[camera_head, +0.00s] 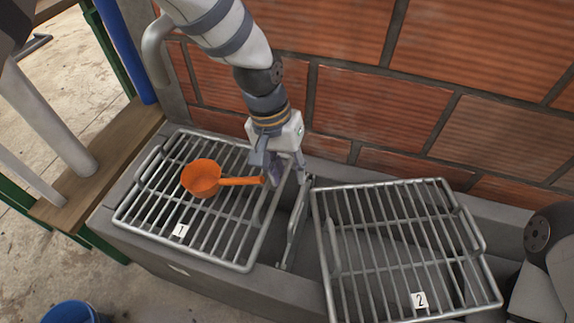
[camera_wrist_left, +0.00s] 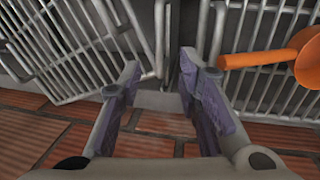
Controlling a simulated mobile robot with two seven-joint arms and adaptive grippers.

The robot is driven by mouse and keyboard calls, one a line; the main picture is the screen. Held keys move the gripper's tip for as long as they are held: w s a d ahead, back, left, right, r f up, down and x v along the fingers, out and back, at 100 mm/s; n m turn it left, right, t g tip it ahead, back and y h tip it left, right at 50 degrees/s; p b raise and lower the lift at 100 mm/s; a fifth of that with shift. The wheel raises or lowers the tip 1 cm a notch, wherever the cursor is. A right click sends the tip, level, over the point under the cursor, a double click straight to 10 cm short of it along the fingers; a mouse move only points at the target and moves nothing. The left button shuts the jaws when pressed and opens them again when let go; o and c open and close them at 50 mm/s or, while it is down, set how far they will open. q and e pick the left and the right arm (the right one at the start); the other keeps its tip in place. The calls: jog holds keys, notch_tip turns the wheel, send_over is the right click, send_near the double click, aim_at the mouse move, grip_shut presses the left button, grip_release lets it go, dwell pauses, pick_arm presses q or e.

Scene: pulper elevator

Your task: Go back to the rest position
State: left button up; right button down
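My left gripper (camera_head: 280,175) points down near the right edge of the grate marked 1 (camera_head: 180,229). Its two fingers are apart in the left wrist view (camera_wrist_left: 160,65), with nothing held between them. An orange scoop (camera_head: 201,178) lies on grate 1, its handle reaching right to near the gripper. In the left wrist view the scoop (camera_wrist_left: 308,58) is outside the fingers, to the right. Part of my right arm shows at the right edge of the head view; its gripper is not seen.
The grate marked 2 (camera_head: 420,301) lies to the right on the concrete trough (camera_head: 255,290), with a gap between the grates. A brick wall (camera_head: 340,105) stands close behind. A blue pipe (camera_head: 128,50) and wooden plank (camera_head: 100,180) are at the left, a blue bucket (camera_head: 70,314) at lower left.

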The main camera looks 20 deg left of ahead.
pick_arm(q)
jog(key=shift+a+r, duration=0.2)
jog(key=shift+r, duration=0.65)
